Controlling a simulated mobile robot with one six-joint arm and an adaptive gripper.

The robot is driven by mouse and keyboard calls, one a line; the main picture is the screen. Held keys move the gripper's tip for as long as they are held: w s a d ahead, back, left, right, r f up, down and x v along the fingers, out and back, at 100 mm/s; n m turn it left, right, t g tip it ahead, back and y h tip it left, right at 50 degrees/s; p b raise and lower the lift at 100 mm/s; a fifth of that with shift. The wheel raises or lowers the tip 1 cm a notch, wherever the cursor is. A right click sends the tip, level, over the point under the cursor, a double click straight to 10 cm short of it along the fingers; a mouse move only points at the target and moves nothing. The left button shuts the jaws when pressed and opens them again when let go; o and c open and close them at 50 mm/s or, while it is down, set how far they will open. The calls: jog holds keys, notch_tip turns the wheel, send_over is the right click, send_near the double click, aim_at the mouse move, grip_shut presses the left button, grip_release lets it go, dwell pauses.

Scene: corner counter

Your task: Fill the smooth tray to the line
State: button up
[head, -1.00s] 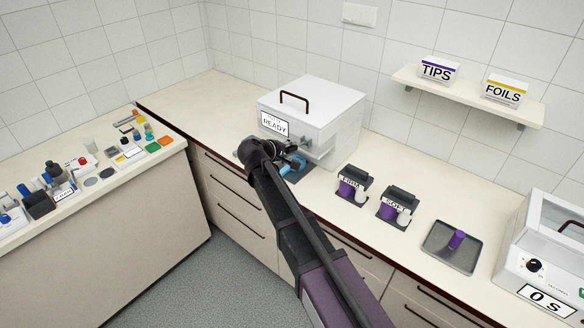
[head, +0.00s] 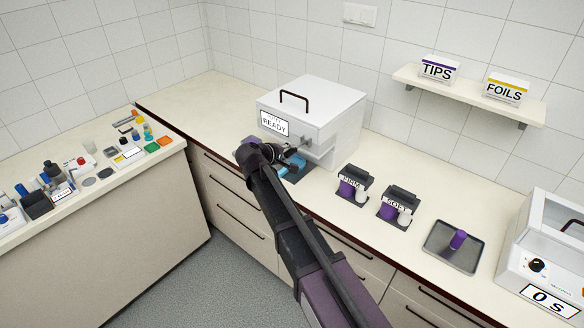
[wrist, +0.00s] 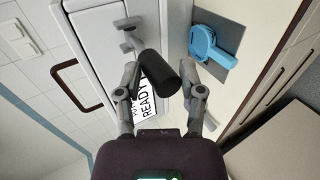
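A white machine (head: 325,105) with a READY label stands on the back counter. In the wrist view, a grey tap (wrist: 127,27) on its front carries a black cylindrical handle (wrist: 160,75). My gripper (wrist: 165,88) is open, with one finger on each side of the handle; I cannot tell if either touches it. A blue piece with a short handle (wrist: 203,42) lies on a dark mat (wrist: 228,34) beside the machine front. Its inside, any fill line and any smooth surface cannot be made out. In the head view my gripper (head: 291,156) partly hides this area.
Two dark holders, FIRM (head: 353,184) and SOFT (head: 397,207), stand right of the machine. Farther right are a grey tray (head: 437,251) holding a purple item (head: 458,239) and a white device reading 0 S (head: 548,250). Small items crowd the left counter (head: 165,158).

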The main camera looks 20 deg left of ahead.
jog(key=shift+s+a+f+b, duration=0.15)
jog(key=shift+s+f+b, duration=0.15)
jog(key=shift+f+b, duration=0.35)
jog(key=shift+s+a+f+b, duration=0.15)
jog(key=shift+s+f+b, duration=0.2)
jog(key=shift+f+b, duration=0.25)
jog(key=shift+s+a+f+b, duration=0.15)
jog(key=shift+s+f+b, duration=0.15)
jog(key=shift+f+b, duration=0.35)
dwell(1.4)
jog(key=shift+r, duration=0.15)
dwell(2.0)
jog(key=shift+w+d+r+p, duration=0.15)
jog(key=shift+w+r+p, duration=0.2)
jog(key=shift+r+p, duration=0.4)
jog(key=shift+w+d+r+p, duration=0.15)
jog(key=shift+w+r+p, duration=0.25)
jog(key=shift+r+p, duration=0.35)
jog(key=shift+w+d+r+p, duration=0.15)
jog(key=shift+w+r+p, duration=0.2)
jog(key=shift+r+p, duration=0.4)
